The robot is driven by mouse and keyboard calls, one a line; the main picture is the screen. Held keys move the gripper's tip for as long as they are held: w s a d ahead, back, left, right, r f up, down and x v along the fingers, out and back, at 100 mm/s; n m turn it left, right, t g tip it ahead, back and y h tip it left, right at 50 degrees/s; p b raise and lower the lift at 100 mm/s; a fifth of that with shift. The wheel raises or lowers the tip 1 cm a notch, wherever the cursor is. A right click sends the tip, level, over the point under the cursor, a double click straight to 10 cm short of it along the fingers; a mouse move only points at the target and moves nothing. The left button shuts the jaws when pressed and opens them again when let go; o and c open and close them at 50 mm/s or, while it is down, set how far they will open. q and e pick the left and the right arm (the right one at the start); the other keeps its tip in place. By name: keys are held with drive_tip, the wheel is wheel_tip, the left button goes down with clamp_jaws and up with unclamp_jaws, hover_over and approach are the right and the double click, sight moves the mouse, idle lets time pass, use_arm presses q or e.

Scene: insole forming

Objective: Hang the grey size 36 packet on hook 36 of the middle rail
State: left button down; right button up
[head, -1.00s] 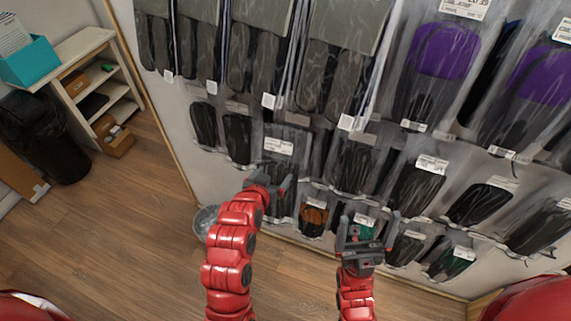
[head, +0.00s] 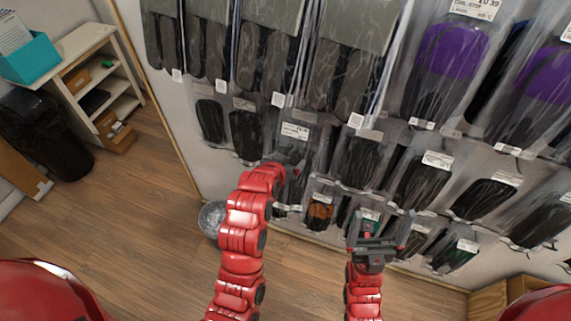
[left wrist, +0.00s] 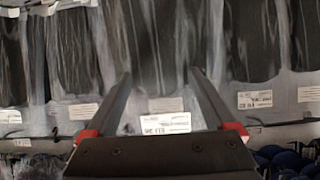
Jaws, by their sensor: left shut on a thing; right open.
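My left gripper (head: 288,163) is shut on a clear packet with a white label (head: 296,131), which holds dark grey insoles. It holds the packet upright in front of the lower part of the wall display. In the left wrist view the packet's label (left wrist: 166,122) shows between the two fingers (left wrist: 160,85). The number on it is too small to read surely. The middle rail and hook 36 cannot be made out behind the packets. My right gripper (head: 380,232) is open and empty, in front of the bottom row of packets.
Large grey packets (head: 340,65) hang above, with purple ones (head: 455,50) at the upper right. Smaller dark packets (head: 245,130) hang close beside the held one. A wire basket (head: 212,218) stands on the floor. A shelf (head: 120,105) and black bin (head: 45,130) stand at left.

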sight(294, 149)
use_arm(q)
drive_tip(key=shift+w+d+f, duration=0.1)
drive_tip(key=shift+w+d, duration=0.1)
drive_tip(key=shift+w, duration=0.45)
drive_tip(key=shift+w+d, duration=0.2)
drive_tip(key=shift+w, duration=0.4)
drive_tip(key=shift+w+d+f, duration=0.1)
drive_tip(key=shift+w+d, duration=0.1)
drive_tip(key=shift+w, duration=0.45)
drive_tip(key=shift+b+x, duration=0.85)
drive_tip(key=shift+x, duration=0.05)
unclamp_jaws()
